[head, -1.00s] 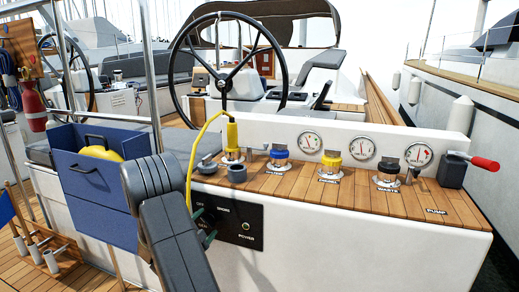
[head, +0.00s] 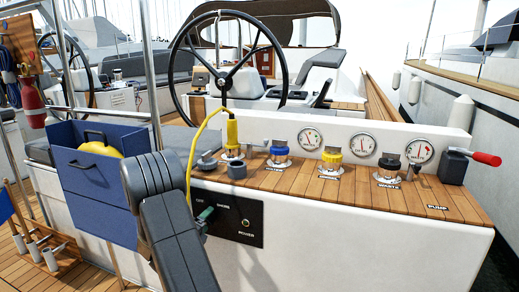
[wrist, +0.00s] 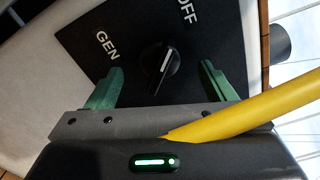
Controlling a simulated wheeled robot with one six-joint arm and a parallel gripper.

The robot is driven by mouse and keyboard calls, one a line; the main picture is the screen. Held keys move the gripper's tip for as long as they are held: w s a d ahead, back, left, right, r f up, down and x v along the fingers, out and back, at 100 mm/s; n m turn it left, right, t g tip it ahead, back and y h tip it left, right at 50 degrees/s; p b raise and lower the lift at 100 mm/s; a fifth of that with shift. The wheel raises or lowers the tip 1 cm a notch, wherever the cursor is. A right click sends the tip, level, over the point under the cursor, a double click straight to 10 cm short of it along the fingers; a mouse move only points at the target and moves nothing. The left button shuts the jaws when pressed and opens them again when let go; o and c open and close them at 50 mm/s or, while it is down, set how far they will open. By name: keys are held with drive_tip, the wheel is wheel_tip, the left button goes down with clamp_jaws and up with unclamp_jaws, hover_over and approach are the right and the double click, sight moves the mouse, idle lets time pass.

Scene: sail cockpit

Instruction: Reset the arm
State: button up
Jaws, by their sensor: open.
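My gripper (wrist: 160,88) is open in the wrist view, its two green fingers on either side of a black rotary knob (wrist: 155,70). The knob sits on a black panel (wrist: 130,40) marked GEN and OFF. Its white line points roughly toward OFF. Nothing is held between the fingers, and I cannot tell whether they touch the knob. In the head view, a green fingertip shows in front of the power panel (head: 250,236), and my arm hides the panel's left part.
A yellow cable (head: 193,150) hangs from a yellow plug (head: 232,130) close beside my arm; it crosses the wrist view (wrist: 255,112). Deck caps, gauges and a red-handled pump lever (head: 487,158) line the console (head: 340,187).

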drive_tip(key=m+p, duration=0.1)
drive_tip(key=m, duration=0.4)
drive_tip(key=shift+a+p, duration=0.1)
drive_tip(key=shift+p, duration=0.25)
idle(0.3)
